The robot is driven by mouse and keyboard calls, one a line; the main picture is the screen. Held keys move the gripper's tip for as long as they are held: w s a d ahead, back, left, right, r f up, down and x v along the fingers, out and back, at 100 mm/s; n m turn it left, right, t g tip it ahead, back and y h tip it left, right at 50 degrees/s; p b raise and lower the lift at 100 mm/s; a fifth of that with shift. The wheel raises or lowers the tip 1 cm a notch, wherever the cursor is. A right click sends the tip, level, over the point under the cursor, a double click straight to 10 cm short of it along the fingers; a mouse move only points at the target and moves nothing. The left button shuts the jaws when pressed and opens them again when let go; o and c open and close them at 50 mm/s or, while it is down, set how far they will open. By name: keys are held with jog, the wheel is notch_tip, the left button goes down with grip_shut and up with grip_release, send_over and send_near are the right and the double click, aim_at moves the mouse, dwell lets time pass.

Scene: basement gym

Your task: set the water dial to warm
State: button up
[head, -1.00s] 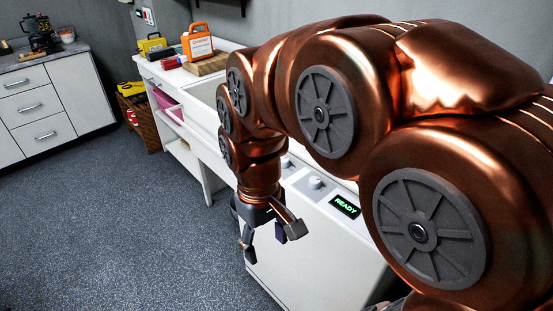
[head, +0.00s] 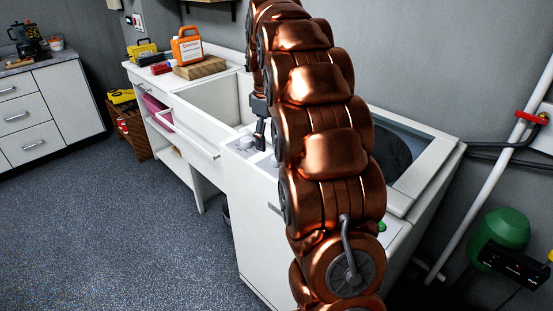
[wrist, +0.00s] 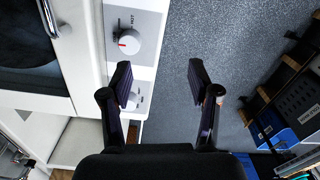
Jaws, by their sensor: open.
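A round white dial (wrist: 126,42) with a red pointer mark on its left side sits on the machine's pale control panel in the wrist view. The word HOT is printed beside it; other labels are not legible. A second knob (wrist: 133,101) is partly hidden behind my left finger. My gripper (wrist: 160,74) is open and empty, its left fingertip just short of the dial and its right one over the floor. In the head view, my gripper (head: 261,136) is above the panel, near a white knob (head: 245,142). My arm hides much of the panel there.
The white washing machine (head: 252,220) stands beside a white sink unit (head: 205,115). An orange jug (head: 187,46) stands on a wooden block on the counter. Pipes and a green tank (head: 499,229) are at the right. Floor in front is clear.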

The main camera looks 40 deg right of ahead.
send_over(276, 161)
jog(key=w+d, duration=0.1)
jog(key=shift+w+f+n, duration=0.15)
jog(key=shift+f+n, duration=0.15)
jog(key=shift+f, duration=0.4)
jog(key=shift+f+p, duration=0.45)
jog(key=shift+f, duration=3.35)
jog(key=c, duration=1.2)
